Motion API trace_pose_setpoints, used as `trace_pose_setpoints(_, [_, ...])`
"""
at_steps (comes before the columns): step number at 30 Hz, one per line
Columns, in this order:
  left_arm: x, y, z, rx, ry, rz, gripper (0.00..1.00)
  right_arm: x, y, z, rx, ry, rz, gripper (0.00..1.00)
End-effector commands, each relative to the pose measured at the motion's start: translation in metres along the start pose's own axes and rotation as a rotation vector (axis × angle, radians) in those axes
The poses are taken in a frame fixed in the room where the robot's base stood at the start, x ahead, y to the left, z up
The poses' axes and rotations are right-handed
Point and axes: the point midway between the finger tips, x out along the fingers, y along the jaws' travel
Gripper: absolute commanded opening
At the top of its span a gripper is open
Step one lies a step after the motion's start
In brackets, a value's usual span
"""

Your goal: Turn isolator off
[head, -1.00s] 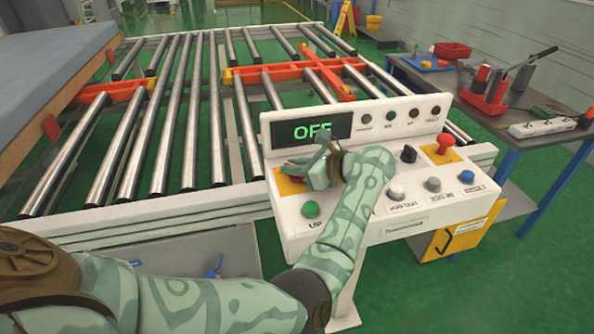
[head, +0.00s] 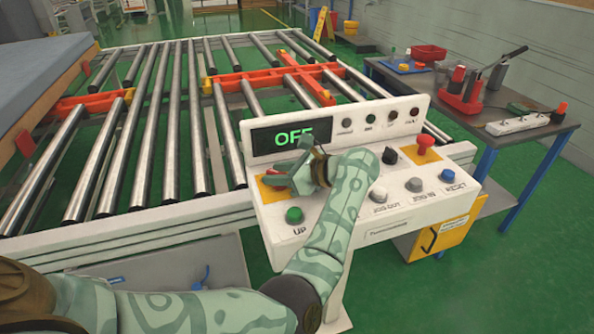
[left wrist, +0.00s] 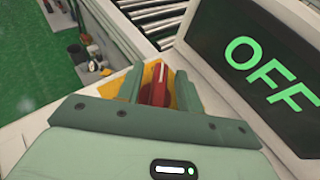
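The red isolator knob (left wrist: 155,88) sits on a yellow plate at the left end of the white control console (head: 385,230). Its handle points nearly straight up in the left wrist view. In the head view the knob (head: 276,180) is partly hidden by my left gripper (head: 290,174). My left gripper (left wrist: 158,90) is open, with one finger on each side of the knob and narrow gaps showing; light contact lower down cannot be ruled out. The console display (head: 290,136) reads OFF in green, and the display (left wrist: 268,70) is also large in the left wrist view. My right gripper is out of view.
A green UP button (head: 294,215) is close below the gripper. A red mushroom button (head: 426,145) stands at the console's right. Behind is a roller conveyor (head: 170,130) with orange rails; a table with tools (head: 480,135) is at right.

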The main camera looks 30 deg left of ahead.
Motion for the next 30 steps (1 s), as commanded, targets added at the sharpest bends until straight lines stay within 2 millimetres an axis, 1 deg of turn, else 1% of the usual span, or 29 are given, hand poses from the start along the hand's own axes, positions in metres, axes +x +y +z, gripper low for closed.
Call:
trace_pose_setpoints(5, [-0.035,-0.001,0.002,0.001,0.002,-0.006,0.36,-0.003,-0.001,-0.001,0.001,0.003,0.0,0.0])
trace_pose_setpoints(12, [-0.102,-0.001,0.005,-0.002,-0.003,-0.005,0.36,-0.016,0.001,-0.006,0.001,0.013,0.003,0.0])
trace_pose_setpoints(15, [-0.125,-0.001,0.004,0.0,-0.003,-0.005,0.36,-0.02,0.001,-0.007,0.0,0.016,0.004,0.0])
trace_pose_setpoints(18, [-0.142,-0.001,0.003,0.001,-0.003,-0.005,0.36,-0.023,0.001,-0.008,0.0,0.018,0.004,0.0])
trace_pose_setpoints(21, [-0.153,-0.001,0.002,0.0,-0.001,-0.003,0.36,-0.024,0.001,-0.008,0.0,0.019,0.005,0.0])
trace_pose_setpoints(24, [-0.157,0.0,0.001,0.0,-0.001,-0.001,0.36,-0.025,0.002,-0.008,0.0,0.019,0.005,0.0])
trace_pose_setpoints(30, [-0.158,0.0,0.0,0.001,-0.001,-0.001,0.36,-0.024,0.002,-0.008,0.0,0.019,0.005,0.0])
